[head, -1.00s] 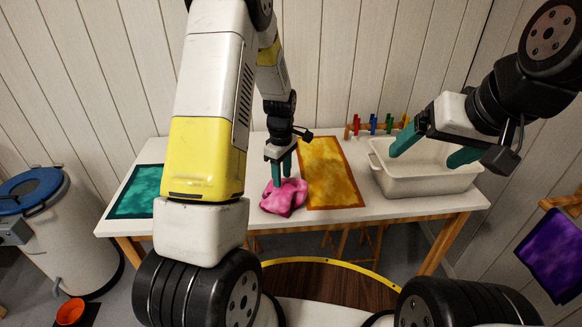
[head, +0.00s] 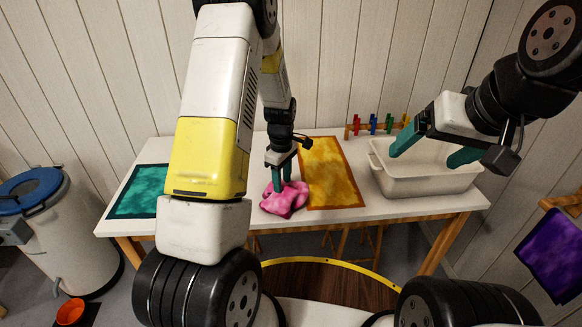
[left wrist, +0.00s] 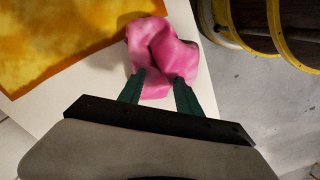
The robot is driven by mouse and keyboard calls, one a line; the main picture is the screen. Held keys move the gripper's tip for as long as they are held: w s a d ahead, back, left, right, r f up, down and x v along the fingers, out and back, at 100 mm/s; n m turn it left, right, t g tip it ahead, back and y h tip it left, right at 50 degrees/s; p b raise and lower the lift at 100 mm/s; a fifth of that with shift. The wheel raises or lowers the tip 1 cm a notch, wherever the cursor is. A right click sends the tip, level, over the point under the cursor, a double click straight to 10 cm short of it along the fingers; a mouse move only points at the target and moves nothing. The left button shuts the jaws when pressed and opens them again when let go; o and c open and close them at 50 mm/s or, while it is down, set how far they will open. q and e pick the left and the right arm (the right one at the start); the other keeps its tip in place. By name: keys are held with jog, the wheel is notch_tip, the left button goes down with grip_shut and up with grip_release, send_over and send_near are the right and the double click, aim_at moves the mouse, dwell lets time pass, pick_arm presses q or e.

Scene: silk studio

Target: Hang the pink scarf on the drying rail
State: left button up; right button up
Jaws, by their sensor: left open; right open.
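The pink scarf (head: 285,201) lies crumpled in a heap on the white table (head: 400,209), just left of the yellow cloth. My left gripper (head: 282,188) points down at it, with its green fingertips at the top of the heap. In the left wrist view the pink scarf (left wrist: 160,58) lies beyond and between the parted fingers (left wrist: 158,84); I cannot tell whether they touch it. My right gripper (head: 428,150) is open and empty above the white tub. A wooden rail (head: 562,202) with a purple cloth (head: 556,252) shows at the right edge; whether it is the drying rail is unclear.
A yellow cloth (head: 331,172) and a teal cloth (head: 138,192) lie flat on the table. A white tub (head: 430,186) stands at its right end. A rack of coloured pegs (head: 374,126) is behind. A white bin (head: 75,235) with a blue lid stands at left.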

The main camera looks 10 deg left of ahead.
pick_arm(q)
jog(key=shift+f, duration=0.45)
jog(key=shift+c, duration=0.4)
grip_shut()
jog(key=shift+r, duration=2.5)
